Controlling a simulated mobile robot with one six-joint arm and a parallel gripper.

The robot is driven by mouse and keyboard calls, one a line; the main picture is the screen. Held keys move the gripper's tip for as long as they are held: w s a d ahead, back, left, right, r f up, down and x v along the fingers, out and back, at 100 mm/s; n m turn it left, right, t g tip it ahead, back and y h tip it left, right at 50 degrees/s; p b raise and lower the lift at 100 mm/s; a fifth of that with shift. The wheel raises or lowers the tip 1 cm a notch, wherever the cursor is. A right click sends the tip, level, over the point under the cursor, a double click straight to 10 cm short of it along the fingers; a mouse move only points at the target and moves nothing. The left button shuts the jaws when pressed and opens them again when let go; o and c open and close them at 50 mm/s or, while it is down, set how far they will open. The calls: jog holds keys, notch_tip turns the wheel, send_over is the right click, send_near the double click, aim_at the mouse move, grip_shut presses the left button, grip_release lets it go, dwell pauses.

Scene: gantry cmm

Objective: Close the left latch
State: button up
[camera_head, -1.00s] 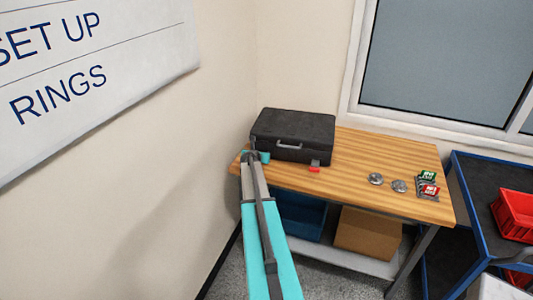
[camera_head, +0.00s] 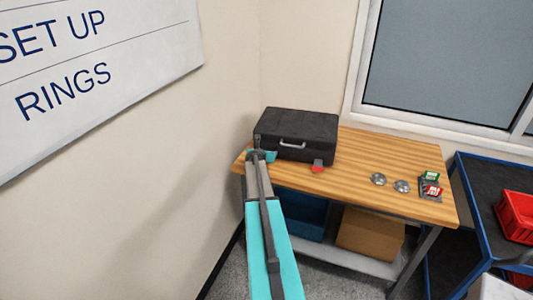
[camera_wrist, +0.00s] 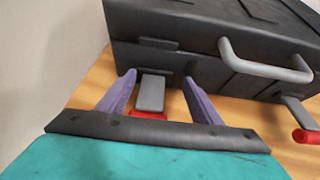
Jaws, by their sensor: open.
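The closed black case (camera_head: 295,130) sits on the wooden bench with its handle (camera_head: 293,143) facing me. It fills the upper part of the wrist view (camera_wrist: 200,62). The left latch (camera_wrist: 151,93) is a grey plate hanging out from the case front, with a red end (camera_wrist: 150,115) partly hidden by my gripper. My gripper (camera_wrist: 158,78) is open, its two purple fingers on either side of the left latch, apart from it. In the head view my gripper (camera_head: 260,156) is at the case's left front. The right latch (camera_wrist: 298,118) also sticks out, with a red end (camera_wrist: 306,136).
The wooden bench (camera_head: 370,150) is mostly clear right of the case. Two metal discs (camera_head: 378,179) and small green and red items (camera_head: 431,185) lie near its right end. The wall (camera_head: 225,130) is close on the left. A blue-framed cart (camera_head: 470,200) stands at right.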

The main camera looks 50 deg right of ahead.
jog(key=shift+b+v, duration=0.35)
jog(key=shift+v, duration=0.8)
jog(key=b+v, duration=0.3)
jog(key=v, duration=0.8)
